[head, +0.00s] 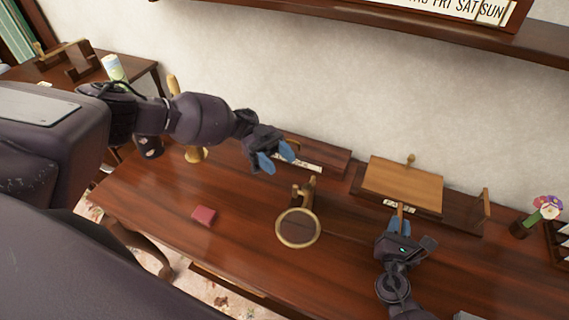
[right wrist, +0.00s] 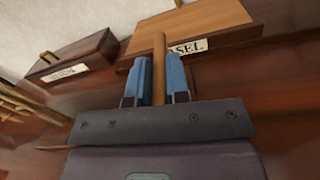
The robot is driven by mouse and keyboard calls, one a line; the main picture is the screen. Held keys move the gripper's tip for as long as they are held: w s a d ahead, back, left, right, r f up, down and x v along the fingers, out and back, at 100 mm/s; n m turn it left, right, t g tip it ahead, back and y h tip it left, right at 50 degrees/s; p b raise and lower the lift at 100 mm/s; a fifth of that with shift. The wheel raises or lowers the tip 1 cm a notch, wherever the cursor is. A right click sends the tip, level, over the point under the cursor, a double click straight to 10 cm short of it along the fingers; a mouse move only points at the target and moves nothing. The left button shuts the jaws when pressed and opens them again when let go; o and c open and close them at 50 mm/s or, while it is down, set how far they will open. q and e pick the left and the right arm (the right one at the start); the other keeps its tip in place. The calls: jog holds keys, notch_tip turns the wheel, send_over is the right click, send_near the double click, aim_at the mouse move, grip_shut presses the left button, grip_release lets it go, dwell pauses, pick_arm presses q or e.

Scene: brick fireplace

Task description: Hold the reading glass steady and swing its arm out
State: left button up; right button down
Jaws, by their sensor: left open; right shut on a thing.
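The reading glass (head: 279,237) is a round brass-rimmed lens on a wooden stand (head: 308,188), in the middle of the desk. My left gripper (head: 276,164) is open and empty, behind and above the stand, apart from it. My right gripper (head: 400,227) is to the right of the glass, shut on a slim wooden stick (head: 400,210). The stick also shows between the blue fingers in the right wrist view (right wrist: 159,68). Neither gripper touches the reading glass. The glass is not clearly seen in the right wrist view.
A wooden easel board (head: 403,180) with a label stands behind my right gripper. A dark labelled box (right wrist: 75,57) lies left of it. A small red book (head: 203,215) lies left of the glass. A flower pot (head: 521,228) is far right. The desk's front middle is clear.

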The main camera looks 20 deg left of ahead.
jog(key=shift+a, duration=0.1)
jog(key=c, duration=1)
grip_release()
jog(key=shift+s, duration=0.1)
